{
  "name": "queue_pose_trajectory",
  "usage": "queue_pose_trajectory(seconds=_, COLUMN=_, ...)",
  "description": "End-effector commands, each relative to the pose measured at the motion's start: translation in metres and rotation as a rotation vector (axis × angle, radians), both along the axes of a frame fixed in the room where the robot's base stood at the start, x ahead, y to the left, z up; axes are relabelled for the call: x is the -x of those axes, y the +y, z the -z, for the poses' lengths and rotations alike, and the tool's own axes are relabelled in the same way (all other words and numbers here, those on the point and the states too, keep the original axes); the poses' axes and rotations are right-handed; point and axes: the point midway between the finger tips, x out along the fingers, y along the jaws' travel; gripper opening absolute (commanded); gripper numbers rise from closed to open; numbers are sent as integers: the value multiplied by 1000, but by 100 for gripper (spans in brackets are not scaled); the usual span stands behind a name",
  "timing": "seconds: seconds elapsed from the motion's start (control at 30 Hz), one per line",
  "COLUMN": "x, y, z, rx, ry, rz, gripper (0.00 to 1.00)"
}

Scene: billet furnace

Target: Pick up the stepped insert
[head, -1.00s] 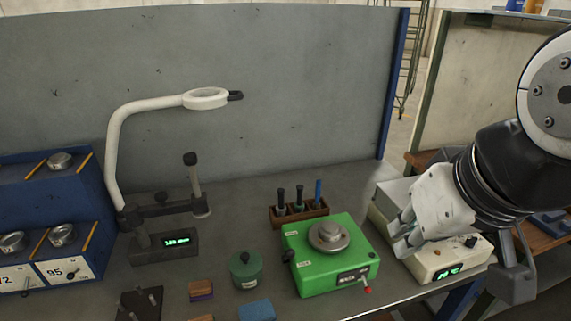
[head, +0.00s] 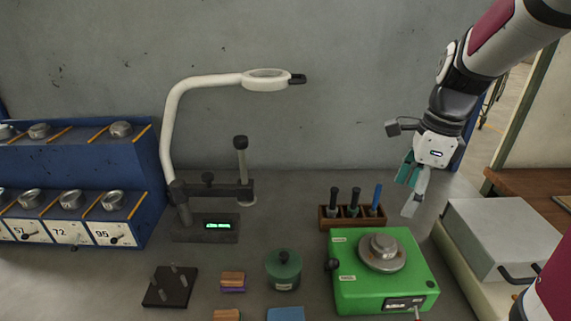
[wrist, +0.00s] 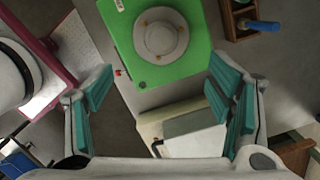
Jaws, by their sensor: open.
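A round, stepped grey metal piece (head: 382,250), which looks like the stepped insert, sits on top of the green box (head: 350,292). In the wrist view the stepped piece (wrist: 160,38) shows from above, at the top centre and beyond the fingertips. My gripper (head: 409,190) hangs above and behind the right part of the green box in the head view. In the wrist view my gripper (wrist: 163,76) has its teal-padded fingers wide apart with nothing between them.
A wooden holder (head: 332,222) with several upright tools stands behind the green box. A pale instrument (head: 495,235) is at its right. A lidded green pot (head: 284,270) and a lamp (head: 265,78) stand left. A blue rack (head: 85,165) holds more metal pieces.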

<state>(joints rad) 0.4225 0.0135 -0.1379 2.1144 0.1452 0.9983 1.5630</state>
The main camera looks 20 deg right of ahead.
Motion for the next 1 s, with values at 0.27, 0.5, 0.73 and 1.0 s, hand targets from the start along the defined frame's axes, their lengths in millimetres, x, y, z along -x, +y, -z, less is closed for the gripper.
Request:
queue_pose_trajectory(seconds=0.27, x=-2, y=-1, z=36, rx=-10, ry=17, rz=46, gripper=74)
queue_pose_trajectory(seconds=0.5, x=-5, y=3, z=77, rx=-9, ry=14, rz=43, gripper=74)
queue_pose_trajectory(seconds=0.73, x=-7, y=4, z=92, rx=-8, ry=12, rz=44, gripper=74)
queue_pose_trajectory(seconds=1.0, x=-6, y=3, z=128, rx=-9, ry=13, rz=42, gripper=74)
